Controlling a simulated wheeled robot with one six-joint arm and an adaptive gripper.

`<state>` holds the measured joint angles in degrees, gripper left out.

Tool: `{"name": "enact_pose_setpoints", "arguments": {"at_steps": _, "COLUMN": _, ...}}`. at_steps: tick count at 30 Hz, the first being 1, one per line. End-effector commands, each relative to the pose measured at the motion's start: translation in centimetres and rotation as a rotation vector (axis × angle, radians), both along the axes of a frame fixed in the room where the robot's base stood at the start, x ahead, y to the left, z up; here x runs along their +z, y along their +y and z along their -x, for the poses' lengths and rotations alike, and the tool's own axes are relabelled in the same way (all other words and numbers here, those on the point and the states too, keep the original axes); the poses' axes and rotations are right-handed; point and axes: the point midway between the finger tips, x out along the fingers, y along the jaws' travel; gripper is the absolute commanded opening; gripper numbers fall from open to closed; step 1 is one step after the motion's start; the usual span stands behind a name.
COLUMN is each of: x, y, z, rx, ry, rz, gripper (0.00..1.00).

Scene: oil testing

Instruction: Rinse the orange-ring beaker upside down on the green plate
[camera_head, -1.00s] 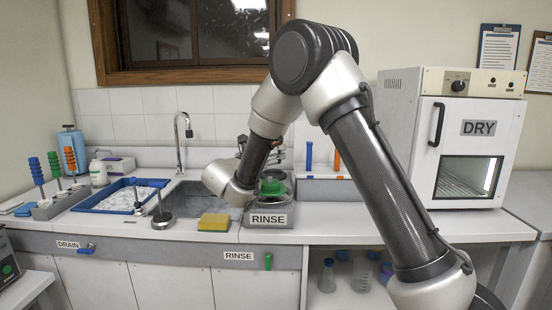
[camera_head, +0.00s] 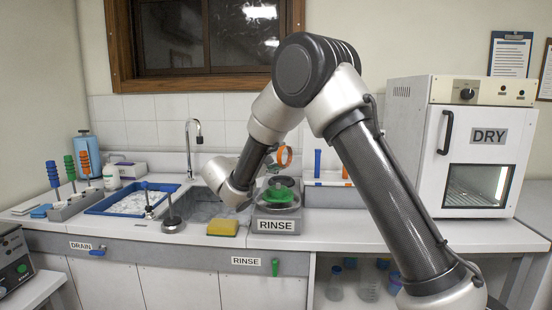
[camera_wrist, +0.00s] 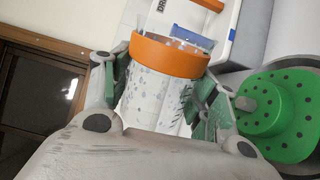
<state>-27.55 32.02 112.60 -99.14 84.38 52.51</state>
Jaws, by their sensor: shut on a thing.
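The beaker with the orange ring (camera_wrist: 172,52) is held in my gripper (camera_wrist: 160,92), with the green finger pads on both sides of its clear, droplet-covered wall. The rest of the beaker and my fingers are mostly hidden behind my arm there. The green plate (camera_head: 278,198) sits on the grey station labelled RINSE, below the beaker and apart from it. The plate, with dark holes, also shows at the right of the wrist view (camera_wrist: 284,118).
The sink (camera_head: 208,207) and faucet (camera_head: 190,145) lie left of the station, with a yellow sponge (camera_head: 223,228) at the front edge. A blue tray (camera_head: 132,199) is farther left. A green RINSE lever (camera_head: 275,266) is on the counter front. The DRY oven (camera_head: 462,150) stands right.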

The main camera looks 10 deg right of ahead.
Motion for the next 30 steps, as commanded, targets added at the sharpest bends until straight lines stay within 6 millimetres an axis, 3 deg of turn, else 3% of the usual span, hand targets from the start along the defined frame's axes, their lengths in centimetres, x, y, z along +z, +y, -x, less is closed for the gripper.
{"name": "enact_pose_setpoints", "arguments": {"at_steps": 24, "x": 0.6, "y": -0.4, "z": 0.4, "rx": -0.001, "ry": -1.157, "rz": -1.092, "gripper": 0.34}}
{"name": "enact_pose_setpoints", "arguments": {"at_steps": 30, "x": -2.3, "y": -0.3, "z": 0.3, "rx": -0.001, "ry": -1.176, "rz": -1.111, "gripper": 0.34}}
